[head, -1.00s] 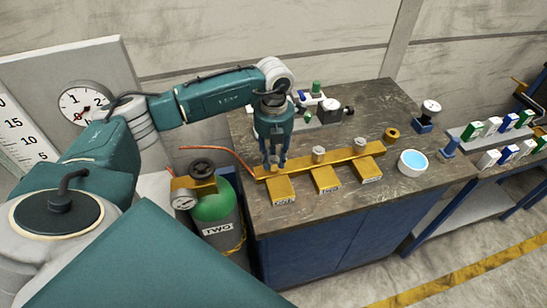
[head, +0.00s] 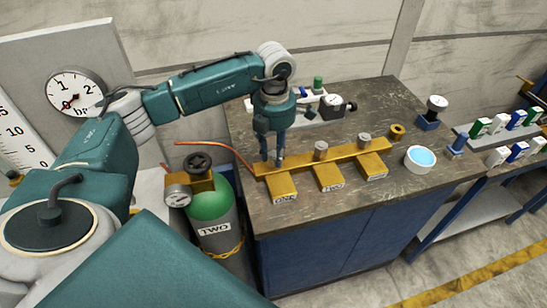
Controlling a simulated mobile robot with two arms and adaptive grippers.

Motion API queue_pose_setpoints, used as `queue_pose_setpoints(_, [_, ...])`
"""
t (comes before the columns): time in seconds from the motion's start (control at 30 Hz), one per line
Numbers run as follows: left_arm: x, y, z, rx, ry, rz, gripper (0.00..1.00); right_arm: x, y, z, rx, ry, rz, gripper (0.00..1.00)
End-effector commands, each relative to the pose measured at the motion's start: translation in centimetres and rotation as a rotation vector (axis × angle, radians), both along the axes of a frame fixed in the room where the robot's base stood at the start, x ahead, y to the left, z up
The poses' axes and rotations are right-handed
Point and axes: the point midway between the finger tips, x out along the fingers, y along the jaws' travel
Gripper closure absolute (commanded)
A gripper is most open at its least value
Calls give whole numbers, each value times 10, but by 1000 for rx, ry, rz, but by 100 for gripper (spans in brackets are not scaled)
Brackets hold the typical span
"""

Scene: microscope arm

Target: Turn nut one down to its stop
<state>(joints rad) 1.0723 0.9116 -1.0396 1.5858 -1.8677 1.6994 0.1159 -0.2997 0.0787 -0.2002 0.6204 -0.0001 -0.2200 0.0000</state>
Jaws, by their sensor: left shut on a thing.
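A brass bar (head: 340,154) lies on the bench, with brass blocks in front of it labelled ONE (head: 281,190), TWO (head: 329,178) and a third one (head: 372,167). My left gripper (head: 273,163) points straight down at the bar's left end, above block ONE. It is shut on nut one, which its fingers mostly hide. A grey nut (head: 320,150) stands on the bar behind block TWO, and another (head: 364,141) behind the third block. How far nut one sits from its stop cannot be seen. My right gripper is not in view.
A green gas cylinder (head: 209,207) labelled TWO, with a gauge and copper pipe, stands left of the bench. A white bowl of blue liquid (head: 419,159) and a brass ring (head: 396,132) are at the right. Small fittings (head: 332,107) stand behind. The bench front is clear.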

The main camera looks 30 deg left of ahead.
Motion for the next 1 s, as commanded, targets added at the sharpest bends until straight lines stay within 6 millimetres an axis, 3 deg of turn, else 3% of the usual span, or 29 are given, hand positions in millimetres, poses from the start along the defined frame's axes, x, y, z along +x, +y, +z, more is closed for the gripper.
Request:
queue_pose_setpoints(0.03, [7, -1, 3, -4, -25, -33, 98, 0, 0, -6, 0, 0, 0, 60])
queue_pose_setpoints(0.43, [6, -3, 5, -4, -24, -229, 98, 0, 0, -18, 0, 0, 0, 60])
queue_pose_setpoints(1.0, [6, -4, 6, -5, -22, -263, 98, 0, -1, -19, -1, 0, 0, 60])
